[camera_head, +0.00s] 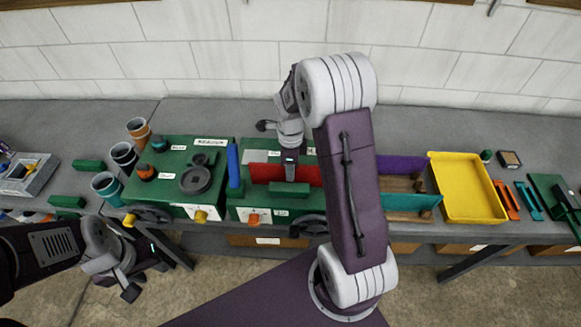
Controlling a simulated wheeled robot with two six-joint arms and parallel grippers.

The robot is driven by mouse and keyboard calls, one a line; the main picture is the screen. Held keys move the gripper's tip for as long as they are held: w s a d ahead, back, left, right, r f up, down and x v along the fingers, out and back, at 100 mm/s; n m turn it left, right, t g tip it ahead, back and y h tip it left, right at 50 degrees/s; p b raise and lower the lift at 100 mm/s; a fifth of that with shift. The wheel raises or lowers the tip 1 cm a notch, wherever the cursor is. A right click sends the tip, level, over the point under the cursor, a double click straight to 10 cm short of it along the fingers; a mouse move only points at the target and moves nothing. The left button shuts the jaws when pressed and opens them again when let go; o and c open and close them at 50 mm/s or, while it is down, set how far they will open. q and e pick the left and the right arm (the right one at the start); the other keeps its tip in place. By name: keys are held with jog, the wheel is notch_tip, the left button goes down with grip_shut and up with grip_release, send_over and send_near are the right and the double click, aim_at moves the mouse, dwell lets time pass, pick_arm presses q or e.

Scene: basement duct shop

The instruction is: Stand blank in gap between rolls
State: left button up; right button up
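A red blank (262,172) stands on edge at the green roll machine (240,200), in the middle of the bench. My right gripper (290,174) points down at its upper edge and overlaps it. The fingers seem to close on the red blank, but they are too small to be sure. The rolls and the gap are not clear from here, and my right arm hides the red blank's right end and the area beside it. My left gripper (146,280) is empty in front of the bench at lower left, its fingers apart.
A blue piece (234,166) stands at the machine's left end. A second green machine (155,187) is left of it, beside several cups (107,184). Right of my arm are a purple panel (404,164), a teal panel (405,202) and a yellow tray (466,190).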

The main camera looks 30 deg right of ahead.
jog(key=shift+w+a, duration=0.1)
jog(key=shift+r, duration=0.35)
notch_tip(320, 180, up, 12)
jog(key=s+a+f+n, duration=0.3)
jog(key=s+f+n, duration=0.2)
jog(key=n, duration=0.7)
jog(key=s+a+f+n+t, duration=0.1)
jog(key=s+a+f+n, duration=0.3)
jog(key=s+n, duration=0.3)
jog(key=f+n, duration=0.1)
jog(key=n, duration=0.4)
jog(key=shift+s+a+f+b, duration=0.15)
jog(key=shift+s+a+b, duration=0.05)
jog(key=shift+s+b, duration=0.2)
